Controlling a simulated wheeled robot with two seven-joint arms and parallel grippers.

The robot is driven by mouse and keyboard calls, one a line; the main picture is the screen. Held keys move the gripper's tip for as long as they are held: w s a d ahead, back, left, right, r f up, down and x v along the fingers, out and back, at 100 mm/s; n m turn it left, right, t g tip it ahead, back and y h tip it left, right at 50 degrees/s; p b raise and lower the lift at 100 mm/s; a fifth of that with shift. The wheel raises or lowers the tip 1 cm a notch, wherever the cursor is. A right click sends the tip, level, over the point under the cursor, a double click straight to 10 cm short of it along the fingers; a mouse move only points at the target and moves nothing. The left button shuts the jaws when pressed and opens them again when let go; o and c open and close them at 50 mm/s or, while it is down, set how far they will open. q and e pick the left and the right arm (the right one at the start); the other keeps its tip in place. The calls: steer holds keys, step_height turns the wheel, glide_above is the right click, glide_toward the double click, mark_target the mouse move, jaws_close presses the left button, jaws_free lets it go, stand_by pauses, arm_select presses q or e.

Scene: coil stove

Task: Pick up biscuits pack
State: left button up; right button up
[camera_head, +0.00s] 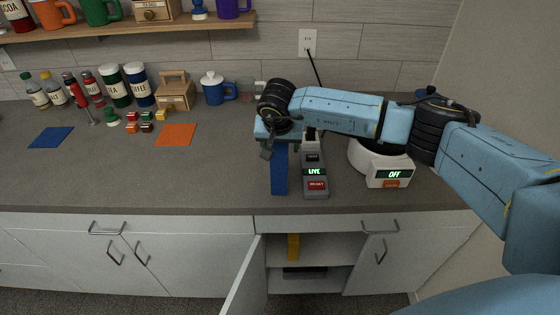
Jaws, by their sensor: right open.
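No pack with a readable biscuits label shows, so I cannot tell for sure which thing is the biscuits pack. A small yellow upright pack (293,246) stands on the shelf inside the open lower cabinet. A narrow blue piece (279,174) is on the counter, partly hidden by my right gripper. My right gripper (268,148) is open, pointing down above the counter at the far end of that blue piece. I cannot tell whether they touch. My left gripper is not in view.
The cabinet door (243,282) hangs open. Bottles, canisters (138,86), a wooden box (175,93) and a blue pot (214,90) line the back. The left front counter is clear.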

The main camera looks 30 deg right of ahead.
steer(key=shift+f+b, duration=0.25)
steer(key=shift+b, duration=0.1)
stand_by(0.5)
jaws_close()
stand_by(0.4)
